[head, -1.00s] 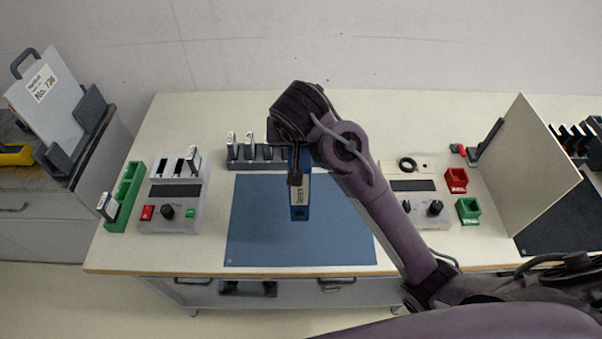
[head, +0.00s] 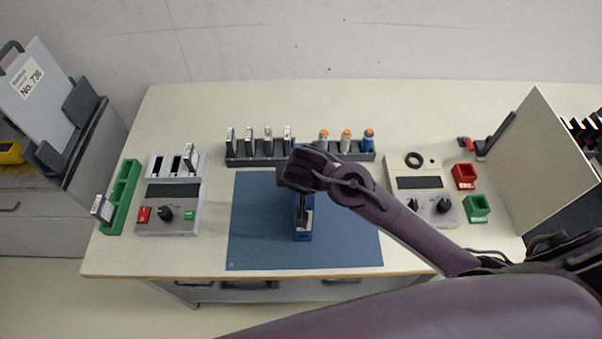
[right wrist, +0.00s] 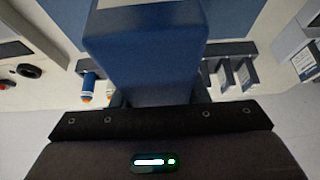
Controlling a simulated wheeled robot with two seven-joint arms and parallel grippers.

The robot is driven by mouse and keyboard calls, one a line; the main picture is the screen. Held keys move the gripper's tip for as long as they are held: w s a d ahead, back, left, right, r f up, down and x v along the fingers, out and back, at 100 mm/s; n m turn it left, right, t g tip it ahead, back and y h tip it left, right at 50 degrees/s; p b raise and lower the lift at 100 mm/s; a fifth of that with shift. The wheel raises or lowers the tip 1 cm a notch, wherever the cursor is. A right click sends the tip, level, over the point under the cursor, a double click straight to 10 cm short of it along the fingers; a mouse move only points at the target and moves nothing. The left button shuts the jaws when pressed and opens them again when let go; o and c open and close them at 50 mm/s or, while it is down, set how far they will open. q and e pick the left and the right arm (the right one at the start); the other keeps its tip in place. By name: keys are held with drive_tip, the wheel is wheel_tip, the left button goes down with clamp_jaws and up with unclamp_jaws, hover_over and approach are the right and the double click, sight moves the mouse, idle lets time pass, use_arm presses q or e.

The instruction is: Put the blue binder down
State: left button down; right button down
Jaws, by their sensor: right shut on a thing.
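The blue binder (head: 303,233) is upright over the blue mat (head: 255,235), near the mat's middle, with a white label on its spine. My right gripper (head: 303,212) is shut on its upper part from above. In the right wrist view the blue binder (right wrist: 145,55) fills the middle, between the fingers of my right gripper (right wrist: 150,98). I cannot tell for sure whether its base touches the mat. My left gripper is not in view.
Behind the mat a dark rack (head: 258,157) holds several white modules and orange- and blue-capped bottles. A grey device (head: 170,218) and green tray (head: 120,200) stand left. Another device (head: 423,186), a red bin (head: 464,174) and a green bin (head: 477,207) stand right.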

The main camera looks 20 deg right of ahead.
drive_tip(key=shift+s, duration=0.15)
drive_tip(key=c, duration=0.8)
unclamp_jaws()
drive_tip(key=shift+c, duration=0.2)
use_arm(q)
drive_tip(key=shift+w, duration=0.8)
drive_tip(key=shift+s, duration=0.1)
